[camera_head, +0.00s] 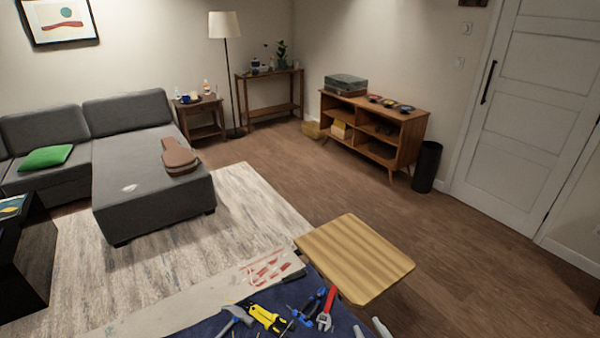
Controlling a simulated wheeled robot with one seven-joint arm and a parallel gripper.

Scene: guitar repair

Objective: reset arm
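The task names no object apart from my arm. Neither my gripper nor any part of my arm that I can make out for sure shows in the head view. Two pale rounded tips (381,327) stand at the bottom edge, right of the tools; they are cut off by the frame, and I cannot tell what they belong to.
Close below, a dark blue cloth (335,295) holds a hammer (236,316), a yellow tool (268,319) and red-handled pliers (326,310). A wooden board (355,256) lies beyond. A grey sofa (140,190) bears a brown case (180,157). Floor (460,260) is clear at right.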

